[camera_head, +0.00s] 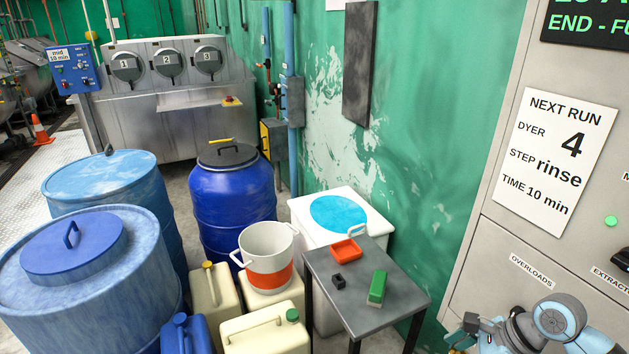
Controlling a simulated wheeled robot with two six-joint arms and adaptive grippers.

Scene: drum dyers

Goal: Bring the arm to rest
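Part of my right arm (560,320), grey with light-blue joint covers, shows at the bottom right in front of the grey cabinet. Its end (466,335) is small and cut by the lower picture edge, so I cannot tell whether the gripper is open or shut. No held object can be made out there. My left arm and gripper are not in view.
A small grey table (365,290) holds an orange tray (346,250), a green block (377,288) and a small black item (339,282). Blue drums (232,205), a white bucket (268,245) and canisters crowd the left. The grey cabinet (490,235) stands close at right.

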